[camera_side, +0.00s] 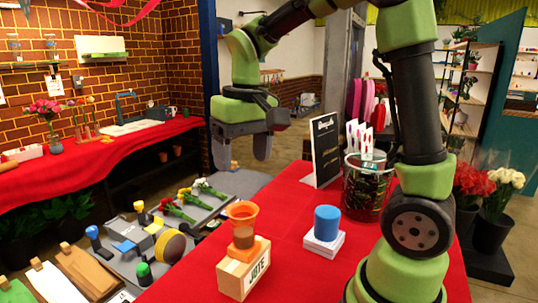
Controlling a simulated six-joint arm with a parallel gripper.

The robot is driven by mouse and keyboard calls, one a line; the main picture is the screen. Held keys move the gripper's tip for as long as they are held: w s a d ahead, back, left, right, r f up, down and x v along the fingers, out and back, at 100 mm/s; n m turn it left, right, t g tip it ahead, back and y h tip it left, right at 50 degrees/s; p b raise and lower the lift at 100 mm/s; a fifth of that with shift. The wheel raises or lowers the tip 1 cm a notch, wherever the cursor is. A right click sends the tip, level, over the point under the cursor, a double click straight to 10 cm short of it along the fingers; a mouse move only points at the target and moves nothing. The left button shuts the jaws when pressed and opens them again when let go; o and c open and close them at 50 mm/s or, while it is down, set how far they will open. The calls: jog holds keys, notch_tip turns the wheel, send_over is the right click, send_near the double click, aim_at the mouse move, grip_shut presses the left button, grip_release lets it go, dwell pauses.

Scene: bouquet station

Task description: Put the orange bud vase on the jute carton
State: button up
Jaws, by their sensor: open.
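The orange bud vase (242,211), with a flared rim and a darker middle band, stands upright on top of the jute carton (231,278). The carton is a small tan box with a white label reading JUTE, on the red tabletop. My gripper (242,152) is open and empty. It hangs in the air above the vase's level in the picture, with its fingers pointing down and apart from the vase.
A blue cylinder (327,222) stands on a white block (323,243) right of the carton. Behind are a black sign (325,150) and a dark glass bucket (366,190) with cards. Left, a lower grey surface holds flowers (173,210) and tools. The red cloth (285,215) between is clear.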

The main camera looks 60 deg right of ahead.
jog(key=s+a+r+t+y, duration=0.1)
jog(key=s+a+r+t, duration=0.1)
jog(key=s, duration=0.4)
jog(key=s+a+r+t, duration=0.2)
jog(key=s+a+t, duration=0.2)
jog(key=s, duration=0.2)
jog(key=shift+s+y, duration=0.15)
jog(key=shift+y, duration=0.25)
dwell(0.3)
